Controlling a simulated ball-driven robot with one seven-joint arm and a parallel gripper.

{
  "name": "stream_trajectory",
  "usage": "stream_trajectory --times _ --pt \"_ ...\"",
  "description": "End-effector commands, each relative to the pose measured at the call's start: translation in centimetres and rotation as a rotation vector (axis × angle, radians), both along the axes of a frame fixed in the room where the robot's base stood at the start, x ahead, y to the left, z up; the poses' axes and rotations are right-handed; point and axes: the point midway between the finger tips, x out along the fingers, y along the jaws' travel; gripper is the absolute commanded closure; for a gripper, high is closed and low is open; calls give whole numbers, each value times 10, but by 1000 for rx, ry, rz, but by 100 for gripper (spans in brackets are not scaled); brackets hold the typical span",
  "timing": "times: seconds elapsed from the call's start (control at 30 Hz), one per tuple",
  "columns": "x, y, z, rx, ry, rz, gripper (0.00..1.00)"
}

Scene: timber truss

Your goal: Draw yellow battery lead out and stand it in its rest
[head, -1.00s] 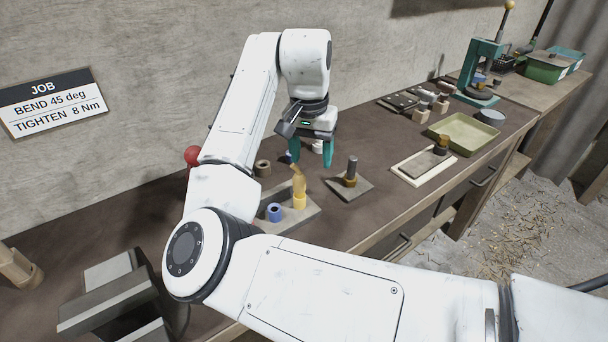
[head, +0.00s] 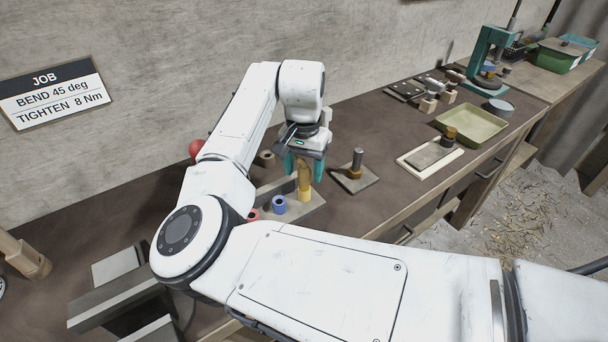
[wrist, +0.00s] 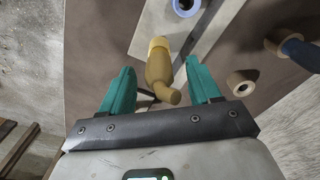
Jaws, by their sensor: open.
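The yellow battery lead (wrist: 160,68) stands in a yellow collar on a grey block (head: 311,205); its bent top end points toward my wrist. My gripper (wrist: 162,84) is open, with one teal finger on each side of the lead's upper part. Gaps show between the lead and both fingers in the wrist view. In the head view the lead (head: 305,182) is partly hidden by my gripper. A tan ring-shaped holder (wrist: 242,82) with a dark hole stands right of the fingers in the wrist view; I cannot tell whether it is the lead's rest.
A blue socket (head: 279,205) and a red one (head: 253,214) are beside the lead. In the wrist view a blue-ended piece (wrist: 300,52) stands by another tan ring. A plate with an upright post (head: 356,166) is close right of my gripper. A green tray (head: 471,126) lies farther right.

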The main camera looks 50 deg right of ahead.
Motion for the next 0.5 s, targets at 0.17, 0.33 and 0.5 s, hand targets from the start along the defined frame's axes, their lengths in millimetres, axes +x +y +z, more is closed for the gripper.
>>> stream_trajectory --times 0.17,0.33,0.5 --pt "0 0 -17 1 0 0 38" --pt "0 0 -19 0 -1 0 38" --pt "-1 0 -19 0 0 -1 46"
